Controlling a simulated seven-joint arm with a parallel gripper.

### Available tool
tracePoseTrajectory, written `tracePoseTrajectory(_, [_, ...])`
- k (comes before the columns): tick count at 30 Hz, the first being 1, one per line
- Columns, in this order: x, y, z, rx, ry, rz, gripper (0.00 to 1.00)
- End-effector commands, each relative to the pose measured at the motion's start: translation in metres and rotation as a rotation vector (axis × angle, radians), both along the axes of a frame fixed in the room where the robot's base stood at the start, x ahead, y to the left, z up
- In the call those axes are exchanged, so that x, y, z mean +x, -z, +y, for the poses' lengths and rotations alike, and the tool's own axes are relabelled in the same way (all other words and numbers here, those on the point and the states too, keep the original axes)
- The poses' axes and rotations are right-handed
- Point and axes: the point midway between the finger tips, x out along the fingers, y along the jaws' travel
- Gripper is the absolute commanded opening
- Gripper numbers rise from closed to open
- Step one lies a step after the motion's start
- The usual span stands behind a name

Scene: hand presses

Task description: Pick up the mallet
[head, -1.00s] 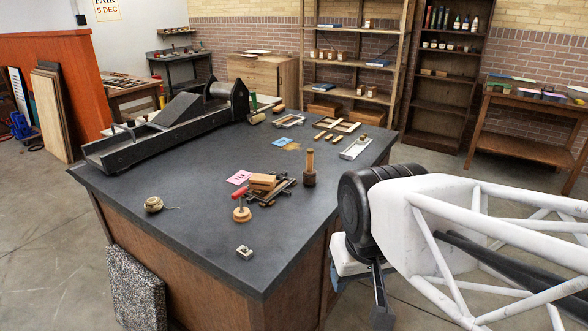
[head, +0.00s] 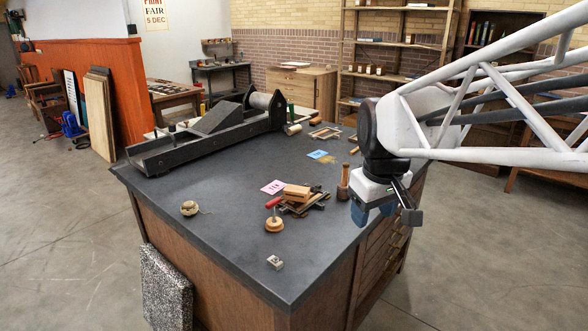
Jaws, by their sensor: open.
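The mallet (head: 343,184) stands upright on the dark bench top (head: 215,215), near its right edge. It is brown wood, with a thick lower part and a thinner handle pointing up. My gripper (head: 386,214) is just to the right of the mallet in the head view, pointing down, with its fingers apart and nothing between them. The white gripper body lies close beside the mallet in the picture and may cover its right side. I cannot tell how far apart they are in depth.
A ball of twine (head: 190,208) and a small metal block (head: 275,262) are nearer. A long press (head: 205,136) fills the back left.

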Motion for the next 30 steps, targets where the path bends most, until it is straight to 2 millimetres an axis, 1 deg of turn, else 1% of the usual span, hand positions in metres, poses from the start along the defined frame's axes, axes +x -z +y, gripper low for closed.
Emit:
tracePoseTrajectory(1, [0.015,-0.003,-0.001,-0.004,-0.026,0.006,0.56])
tracePoseTrajectory(7, [0.066,-0.013,-0.007,-0.024,-0.142,0.027,0.56])
tracePoseTrajectory(15, [0.137,-0.02,-0.016,-0.046,-0.3,0.051,0.56])
tracePoseTrajectory(22, [0.197,-0.018,-0.025,-0.062,-0.434,0.072,0.56])
tracePoseTrajectory(30, [0.267,-0.008,-0.037,-0.076,-0.592,0.097,0.56])
